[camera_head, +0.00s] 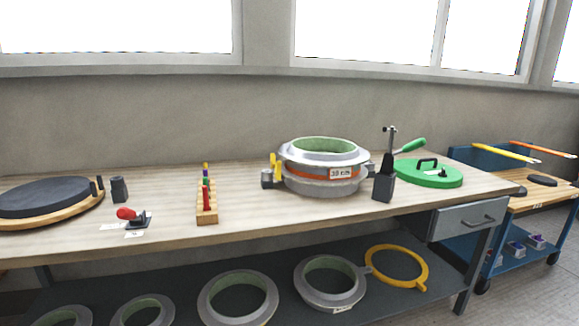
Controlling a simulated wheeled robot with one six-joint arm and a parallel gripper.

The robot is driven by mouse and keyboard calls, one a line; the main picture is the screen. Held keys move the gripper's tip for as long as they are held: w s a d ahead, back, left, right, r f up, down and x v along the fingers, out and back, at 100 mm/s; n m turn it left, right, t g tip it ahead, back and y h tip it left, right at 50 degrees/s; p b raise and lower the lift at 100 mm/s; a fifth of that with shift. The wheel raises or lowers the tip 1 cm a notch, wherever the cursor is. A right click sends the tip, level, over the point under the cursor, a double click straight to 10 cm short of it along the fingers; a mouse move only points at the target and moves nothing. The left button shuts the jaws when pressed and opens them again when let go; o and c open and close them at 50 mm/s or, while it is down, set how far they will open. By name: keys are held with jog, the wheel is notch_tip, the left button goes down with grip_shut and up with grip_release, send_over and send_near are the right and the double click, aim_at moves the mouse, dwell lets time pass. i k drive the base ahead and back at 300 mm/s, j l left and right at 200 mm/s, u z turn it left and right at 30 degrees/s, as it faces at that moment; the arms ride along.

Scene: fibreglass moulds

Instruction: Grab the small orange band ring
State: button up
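A yellow-orange flat ring (425,268) with small tabs lies on the dark lower shelf, at its right end. It sits right beside a grey ring mould (335,299). On the tabletop, an orange band (306,171) runs around a round grey mould (325,189) with a pale green inside and a label that seems to read "30 cm". I cannot tell for sure which of these is the small orange band ring. My gripper is not in view.
The wooden workbench (160,230) carries a black disc on a wooden base (45,198), a red-handled clamp (126,214), a peg block (207,215), a black lever stand (383,188) and a green lid (428,177). Several grey ring moulds share the lower shelf. A blue cart (525,265) stands right.

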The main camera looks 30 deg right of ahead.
aim_at(346, 164)
jog(key=i+l, duration=0.2)
jog(key=l, duration=0.2)
jog(key=i+l, duration=0.2)
jog(key=l, duration=0.15)
jog(key=i+l, duration=0.15)
jog(key=l, duration=0.25)
jog(key=i+l, duration=0.2)
jog(key=l, duration=0.15)
jog(key=i+l, duration=0.2)
jog(key=l, duration=0.2)
jog(key=i+l, duration=0.2)
jog(key=l, duration=0.15)
jog(key=i+l, duration=0.2)
jog(key=l, duration=0.2)
